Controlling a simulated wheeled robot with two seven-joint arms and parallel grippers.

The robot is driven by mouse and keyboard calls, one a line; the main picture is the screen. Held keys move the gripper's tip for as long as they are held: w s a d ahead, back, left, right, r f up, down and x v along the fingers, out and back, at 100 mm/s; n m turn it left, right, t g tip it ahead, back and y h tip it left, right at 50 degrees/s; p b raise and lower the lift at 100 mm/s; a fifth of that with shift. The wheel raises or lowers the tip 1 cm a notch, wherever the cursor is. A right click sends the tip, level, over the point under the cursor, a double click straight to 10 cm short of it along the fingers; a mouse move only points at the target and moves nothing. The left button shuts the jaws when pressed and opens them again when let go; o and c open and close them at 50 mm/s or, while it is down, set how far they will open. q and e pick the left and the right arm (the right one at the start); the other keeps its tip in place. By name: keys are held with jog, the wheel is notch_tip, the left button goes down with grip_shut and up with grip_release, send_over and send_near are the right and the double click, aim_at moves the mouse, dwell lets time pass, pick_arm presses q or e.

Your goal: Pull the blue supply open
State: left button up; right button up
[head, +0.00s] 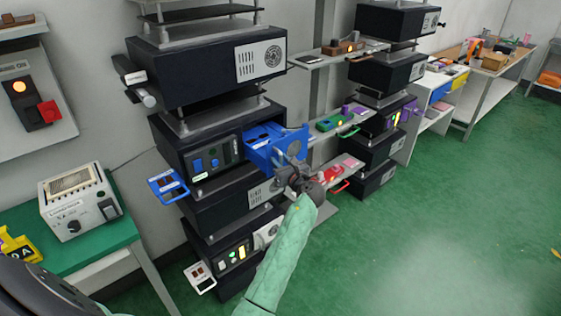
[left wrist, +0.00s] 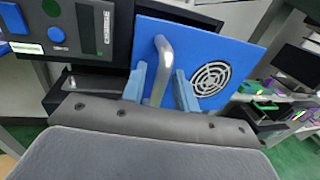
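The blue supply (head: 262,152) is a blue drawer-like unit that stands partly out of a black rack unit in the head view. Its blue front (left wrist: 215,50), with a round vent, fills the upper middle of the left wrist view. A curved metal handle (left wrist: 164,62) sticks out from that front. My left gripper (head: 291,178) is at the front of the supply. Its two blue-grey fingers (left wrist: 160,92) stand on either side of the handle and appear shut on it. The gripper hides part of the front in the head view. My right gripper is not in view.
A blue-handled tray (head: 168,186) juts out left of the supply. A second rack with red (head: 333,173) and green (head: 337,122) units stands to the right. A green-topped bench (head: 65,240) with a white box is at left. The green floor at right is clear.

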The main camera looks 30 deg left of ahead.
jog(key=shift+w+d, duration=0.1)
pick_arm(q)
jog(key=shift+s+d, duration=0.15)
jog(key=shift+d, duration=0.05)
jog(key=b+v, duration=0.3)
jog(key=v, duration=0.4)
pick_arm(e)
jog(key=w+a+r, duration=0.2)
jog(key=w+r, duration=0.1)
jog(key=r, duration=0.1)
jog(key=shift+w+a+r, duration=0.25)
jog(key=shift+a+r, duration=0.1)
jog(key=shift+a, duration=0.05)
pick_arm(q)
jog(key=shift+d, duration=0.15)
